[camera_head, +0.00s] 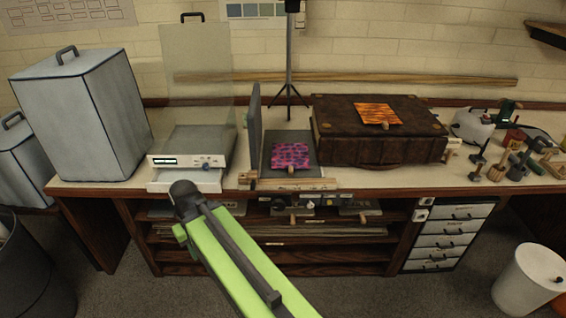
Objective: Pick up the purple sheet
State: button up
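The purple sheet (290,156) is a small square with a dark and pink pattern. It lies on a dark flat board (308,138) on the bench, with a small tan tab at its front edge. My green arm reaches up from the bottom of the view, and its dark end is in front of the bench, left of and nearer than the sheet. The gripper fingers cannot be made out, and nothing is seen held.
An orange patterned sheet (378,113) lies on a brown case (340,143) to the right. A grey upright panel (254,125) stands just left of the dark board. A white device (190,160) with a raised clear lid is further left. Tools crowd the right end.

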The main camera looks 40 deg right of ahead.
aim_at(291, 157)
jog(key=i, duration=0.9)
jog(key=z, duration=0.05)
